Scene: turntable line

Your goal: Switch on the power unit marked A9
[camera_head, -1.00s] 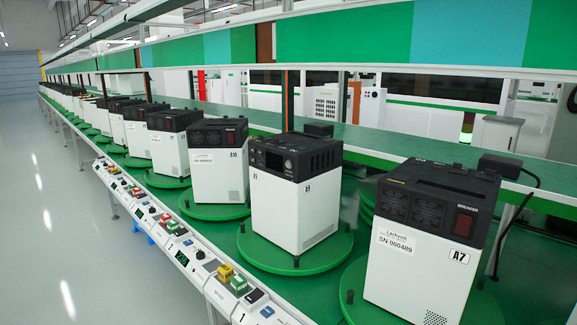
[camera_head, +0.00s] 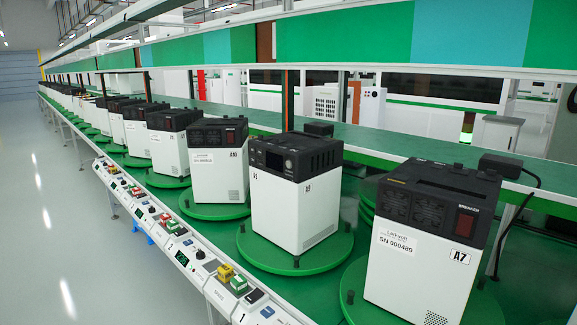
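The power unit A9 (camera_head: 295,205) is a white box with a black top, standing upright on a round green turntable (camera_head: 312,260). A small label sits on each of its two visible white sides, and its black top has a small display and knob on the left face. No red breaker switch shows on its visible faces; its far sides are hidden. Neither of my grippers is in view.
Unit A7 (camera_head: 410,262), with a red breaker switch (camera_head: 465,224), stands at right front. Unit A10 (camera_head: 218,172) stands to the left, with several more units behind. A control rail (camera_head: 205,280) with coloured buttons runs along the front. The grey floor at left is clear.

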